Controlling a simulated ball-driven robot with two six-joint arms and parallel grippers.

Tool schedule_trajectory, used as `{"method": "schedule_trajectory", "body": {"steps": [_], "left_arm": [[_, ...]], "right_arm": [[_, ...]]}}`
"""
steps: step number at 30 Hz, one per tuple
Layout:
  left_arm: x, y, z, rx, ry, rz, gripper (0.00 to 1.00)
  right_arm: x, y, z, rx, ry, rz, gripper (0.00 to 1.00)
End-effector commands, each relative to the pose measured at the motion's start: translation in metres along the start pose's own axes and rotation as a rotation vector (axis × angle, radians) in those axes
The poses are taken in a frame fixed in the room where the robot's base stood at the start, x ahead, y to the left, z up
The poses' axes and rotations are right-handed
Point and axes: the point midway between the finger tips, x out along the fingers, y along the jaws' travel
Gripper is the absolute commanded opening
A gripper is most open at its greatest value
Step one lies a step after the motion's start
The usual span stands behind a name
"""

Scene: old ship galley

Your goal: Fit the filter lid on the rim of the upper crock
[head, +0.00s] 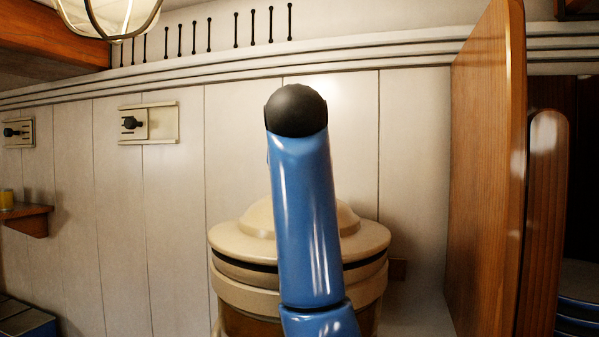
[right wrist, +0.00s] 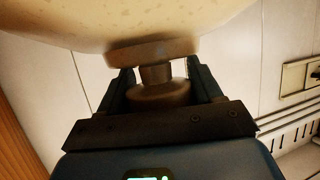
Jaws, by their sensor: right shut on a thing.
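The filter lid (head: 232,234), cream with a low dome, is above the upper crock (head: 236,292) in the head view. A dark band shows between the lid's edge and the crock's pale rim; I cannot tell whether they touch. My blue arm covers the middle of both. In the right wrist view, my right gripper (right wrist: 155,80) is shut on the lid's brown knob (right wrist: 154,73), with the speckled lid (right wrist: 165,18) filling the top of the picture. The right gripper is hidden behind the arm in the head view. My left gripper is not in view.
A pale panelled wall (head: 230,130) stands behind the crock. A wooden panel (head: 487,180) rises at the right. A caged lamp (head: 108,15) hangs at the upper left, and a small shelf (head: 27,218) juts from the left wall. The space left of the crock looks clear.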

Motion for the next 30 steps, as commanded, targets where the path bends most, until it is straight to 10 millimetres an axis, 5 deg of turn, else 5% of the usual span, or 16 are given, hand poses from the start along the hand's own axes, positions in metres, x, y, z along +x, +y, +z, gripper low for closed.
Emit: {"method": "schedule_trajectory", "body": {"steps": [27,28,30], "left_arm": [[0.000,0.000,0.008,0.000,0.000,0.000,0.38],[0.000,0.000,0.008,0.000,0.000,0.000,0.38],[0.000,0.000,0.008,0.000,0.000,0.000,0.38]], "right_arm": [[0.003,0.000,0.009,0.002,0.004,0.000,0.00],[0.003,0.000,0.009,0.002,0.003,0.000,0.69],[0.003,0.000,0.009,0.001,0.003,0.000,0.80]]}}
